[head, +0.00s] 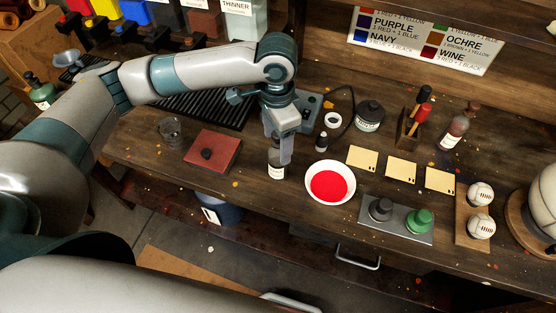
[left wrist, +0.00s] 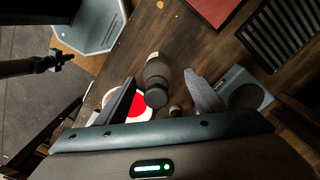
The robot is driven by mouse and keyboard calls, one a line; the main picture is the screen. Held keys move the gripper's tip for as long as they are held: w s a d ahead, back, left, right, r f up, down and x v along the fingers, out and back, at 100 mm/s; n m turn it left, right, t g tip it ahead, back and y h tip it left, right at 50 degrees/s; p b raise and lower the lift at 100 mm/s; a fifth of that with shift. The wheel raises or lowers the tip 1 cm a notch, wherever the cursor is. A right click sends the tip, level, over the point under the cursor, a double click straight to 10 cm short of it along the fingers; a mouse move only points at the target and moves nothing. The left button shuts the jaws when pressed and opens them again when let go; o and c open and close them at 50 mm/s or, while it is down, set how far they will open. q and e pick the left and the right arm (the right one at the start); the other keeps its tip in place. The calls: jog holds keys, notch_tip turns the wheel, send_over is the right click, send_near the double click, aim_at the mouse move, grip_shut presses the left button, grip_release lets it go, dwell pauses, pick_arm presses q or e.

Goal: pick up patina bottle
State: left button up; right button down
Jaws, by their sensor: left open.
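A bottle with a dark cap and a pale label (head: 277,170) stands on the workbench, partly hidden by my left gripper (head: 282,148). Its label is too small to read, so I cannot confirm that it is the patina bottle. In the left wrist view the dark bottle (left wrist: 156,74) shows between the two spread fingers of my left gripper (left wrist: 160,97). The gripper is open. I cannot tell whether either finger touches the bottle. My right gripper is not in view.
A white bowl of red paint (head: 329,183) stands close right of the bottle. A small dark bottle (head: 321,142) is behind the bowl. A red pad (head: 212,151) lies to the left. A brown bottle (head: 454,131) and a dark jar (head: 369,116) stand further right.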

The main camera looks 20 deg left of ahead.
pick_arm(q)
jog(key=shift+f+p, duration=0.2)
jog(key=shift+p, duration=0.1)
notch_tip(320, 180, down, 4)
jog(key=shift+s+d+r+p, duration=0.1)
jog(key=shift+s+p, duration=0.05)
jog(key=shift+p, duration=0.8)
jog(key=shift+f, duration=0.5)
jog(key=c, duration=1.2)
jog(key=shift+r, duration=0.15)
